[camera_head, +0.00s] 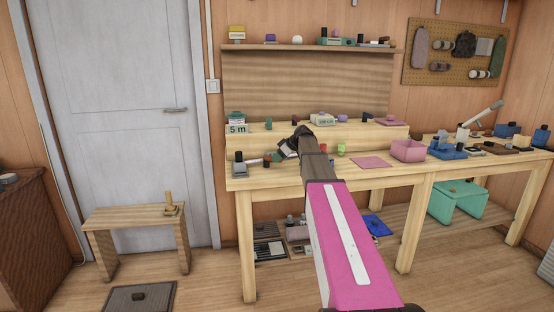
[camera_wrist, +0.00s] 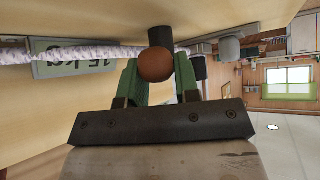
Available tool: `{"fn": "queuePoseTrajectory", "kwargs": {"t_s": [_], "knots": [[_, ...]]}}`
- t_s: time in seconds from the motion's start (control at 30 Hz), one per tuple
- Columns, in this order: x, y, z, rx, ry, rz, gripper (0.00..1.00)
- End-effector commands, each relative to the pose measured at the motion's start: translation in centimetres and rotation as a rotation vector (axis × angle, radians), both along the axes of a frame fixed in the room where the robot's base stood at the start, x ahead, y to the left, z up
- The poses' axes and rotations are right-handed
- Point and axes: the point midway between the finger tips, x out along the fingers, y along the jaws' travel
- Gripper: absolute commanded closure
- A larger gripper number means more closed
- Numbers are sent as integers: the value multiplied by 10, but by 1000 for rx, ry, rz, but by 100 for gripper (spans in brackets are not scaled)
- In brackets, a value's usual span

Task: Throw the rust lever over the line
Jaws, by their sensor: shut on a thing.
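The rust lever's round knob (camera_wrist: 155,66) shows in the wrist view between the green fingers of my gripper (camera_wrist: 157,84), which is shut on it. A dark cylinder (camera_wrist: 160,37) is right behind the knob. The pale braided line (camera_wrist: 70,53) comes in from the left and reaches the knob and cylinder. Whether the lever lies over the line cannot be told. In the head view my gripper (camera_head: 288,149) is over the back-left part of the workbench, and my arm hides what it holds.
The workbench (camera_head: 300,183) holds several small items, a pink bin (camera_head: 408,150) and a pink mat (camera_head: 370,162). A "5 m" sign (camera_head: 237,128) is at its left. A small stool (camera_head: 125,215) stands by the door.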

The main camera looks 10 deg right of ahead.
Motion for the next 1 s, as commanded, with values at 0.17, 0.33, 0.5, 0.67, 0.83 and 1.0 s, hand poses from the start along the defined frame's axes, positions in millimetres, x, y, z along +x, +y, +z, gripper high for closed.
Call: {"fn": "queuePoseTrajectory", "kwargs": {"t_s": [0.17, 0.33, 0.5, 0.67, 0.83, 1.0], "knots": [[3, -1, 0, -2, -1, 38, 100], [3, -2, 0, -2, -1, 49, 100], [3, -2, 0, -3, -1, 50, 100], [3, -2, 0, -3, -1, 50, 61], [3, -2, 0, -2, -1, 48, 45], [2, -2, 0, -1, 0, 47, 45]]}}
